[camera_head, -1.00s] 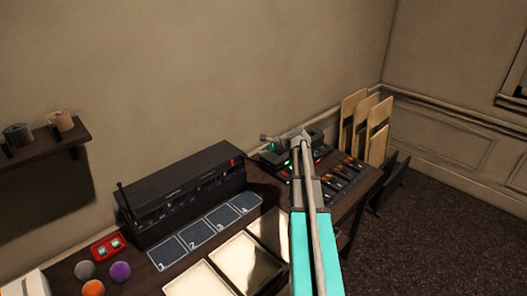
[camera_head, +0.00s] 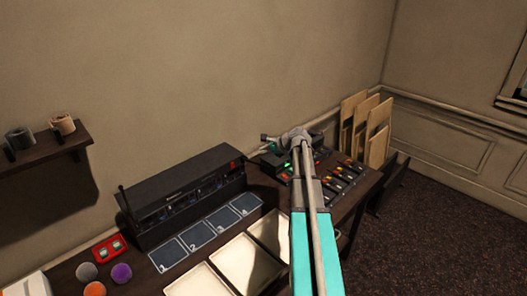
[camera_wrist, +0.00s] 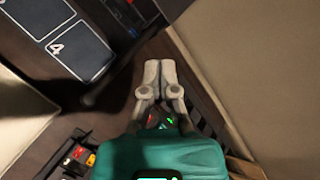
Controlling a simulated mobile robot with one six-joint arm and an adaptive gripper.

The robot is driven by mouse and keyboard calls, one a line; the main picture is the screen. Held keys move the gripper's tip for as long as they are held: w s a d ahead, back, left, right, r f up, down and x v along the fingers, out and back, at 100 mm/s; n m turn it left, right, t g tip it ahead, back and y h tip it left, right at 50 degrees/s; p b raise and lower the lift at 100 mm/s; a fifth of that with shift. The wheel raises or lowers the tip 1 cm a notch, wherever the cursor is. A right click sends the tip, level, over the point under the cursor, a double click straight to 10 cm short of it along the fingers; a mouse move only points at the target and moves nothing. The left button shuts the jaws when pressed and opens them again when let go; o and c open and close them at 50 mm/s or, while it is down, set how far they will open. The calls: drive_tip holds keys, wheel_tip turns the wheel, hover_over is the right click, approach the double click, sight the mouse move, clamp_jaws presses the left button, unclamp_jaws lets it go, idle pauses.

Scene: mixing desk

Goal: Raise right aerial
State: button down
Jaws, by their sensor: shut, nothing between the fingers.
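The long black radio unit (camera_head: 185,190) stands on the desk against the wall. A thin upright aerial (camera_head: 123,199) rises at its left end. In the wrist view a dark rod with a rounded end (camera_wrist: 103,88) lies along the unit's right end; it looks like the right aerial lying down, but I cannot be sure. I cannot make it out in the head view. My gripper (camera_head: 264,138) is above the desk, right of the unit. In the wrist view its pale fingers (camera_wrist: 158,66) are together and empty, close beside the rod, with no clear contact.
Numbered pads (camera_head: 206,229) and pale trays (camera_head: 246,262) lie before the unit. A mixer with coloured sliders (camera_head: 341,178) is at the right, under my arm. Wooden boards (camera_head: 377,130) lean beyond the desk. A red switch box (camera_head: 109,247) and several coloured balls (camera_head: 121,272) are at left.

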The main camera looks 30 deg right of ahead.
drive_tip(key=s+d, duration=0.7)
drive_tip(key=s, duration=0.2)
drive_tip(key=shift+f+b, duration=0.35)
drive_tip(key=shift+f, duration=0.1)
